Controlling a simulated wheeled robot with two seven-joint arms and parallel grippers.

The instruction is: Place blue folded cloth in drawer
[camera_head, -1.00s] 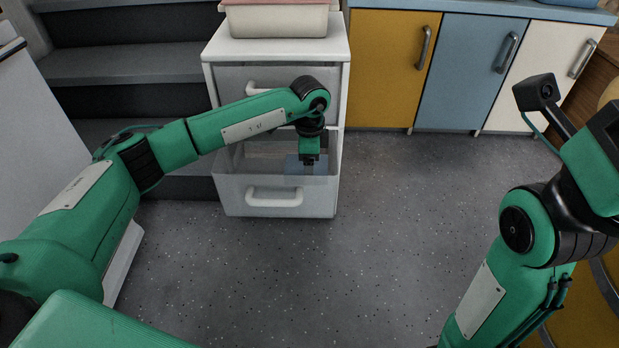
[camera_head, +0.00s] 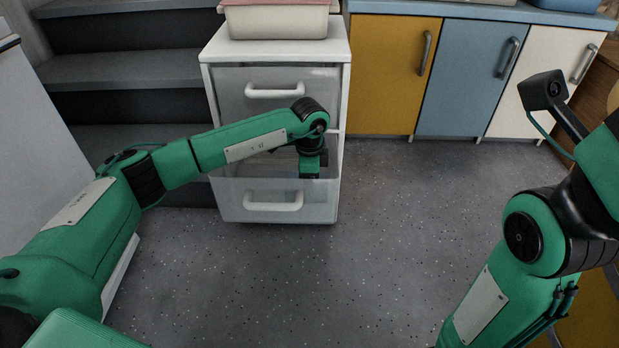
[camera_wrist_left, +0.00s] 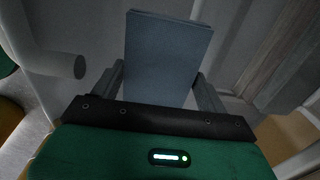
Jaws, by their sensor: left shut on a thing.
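The blue folded cloth (camera_wrist_left: 167,55) shows in the left wrist view as a flat grey-blue block between the fingers of my left gripper (camera_wrist_left: 160,88). The gripper is shut on it. In the head view my left gripper (camera_head: 309,174) points down into the open lower drawer (camera_head: 240,208), just behind its front panel near the right side. The cloth is mostly hidden there by the drawer front. I cannot tell whether it touches the drawer floor. My right arm is at the right edge, with its gripper out of view.
The white cabinet (camera_head: 342,100) has a shut upper drawer (camera_head: 230,90) above the open one and a bin (camera_head: 277,22) on top. Dark steps (camera_head: 120,70) stand to the left. Yellow, blue and white cupboards stand at the back right. The floor in front is clear.

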